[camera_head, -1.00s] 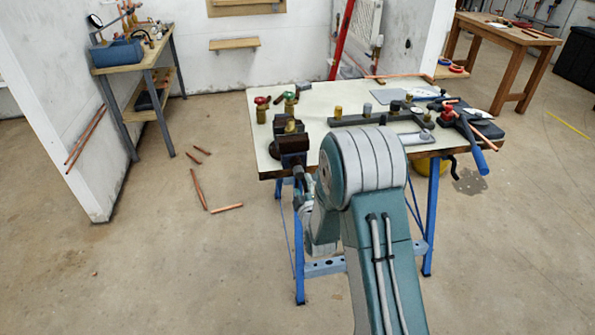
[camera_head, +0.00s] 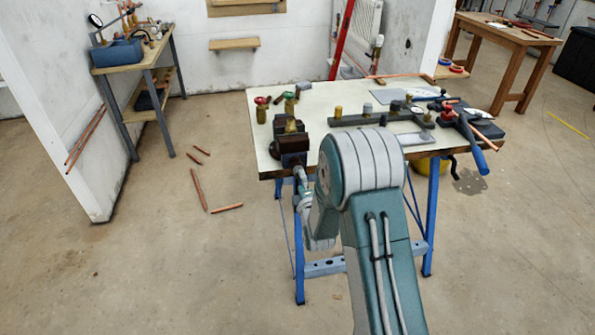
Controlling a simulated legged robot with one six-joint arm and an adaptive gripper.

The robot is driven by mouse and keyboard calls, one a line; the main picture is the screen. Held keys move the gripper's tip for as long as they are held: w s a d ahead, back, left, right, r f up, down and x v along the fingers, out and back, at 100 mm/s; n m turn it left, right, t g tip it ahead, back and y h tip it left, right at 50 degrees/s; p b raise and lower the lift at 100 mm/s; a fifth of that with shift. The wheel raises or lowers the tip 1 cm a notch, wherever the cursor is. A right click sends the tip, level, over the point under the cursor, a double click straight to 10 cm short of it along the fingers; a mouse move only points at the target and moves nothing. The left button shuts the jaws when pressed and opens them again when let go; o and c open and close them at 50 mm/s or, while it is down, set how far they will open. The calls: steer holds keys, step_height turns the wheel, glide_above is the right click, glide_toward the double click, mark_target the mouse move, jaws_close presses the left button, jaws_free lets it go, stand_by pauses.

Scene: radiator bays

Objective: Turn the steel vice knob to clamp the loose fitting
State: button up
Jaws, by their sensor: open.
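The vice (camera_head: 290,142) is clamped at the left front corner of the workbench, with dark jaws on top and a blue body below. A small brass-coloured fitting (camera_head: 291,125) shows at its jaws; I cannot tell how tightly it sits. The steel knob (camera_head: 299,172) is on the vice's front, small and partly covered. My gripper (camera_head: 302,187) is at the knob, just below the bench edge. It is open, but its fingers are small and largely hidden, so I cannot tell whether they touch the knob or stand around it.
The workbench (camera_head: 320,97) also carries valves with red and green handles (camera_head: 289,97), a dark rail (camera_head: 375,119) and a blue-handled tool (camera_head: 478,158) at the right. Copper pipe pieces (camera_head: 198,190) lie on the floor left of the bench.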

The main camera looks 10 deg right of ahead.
mark_target(299, 178)
steer(key=shift+w, duration=1.75)
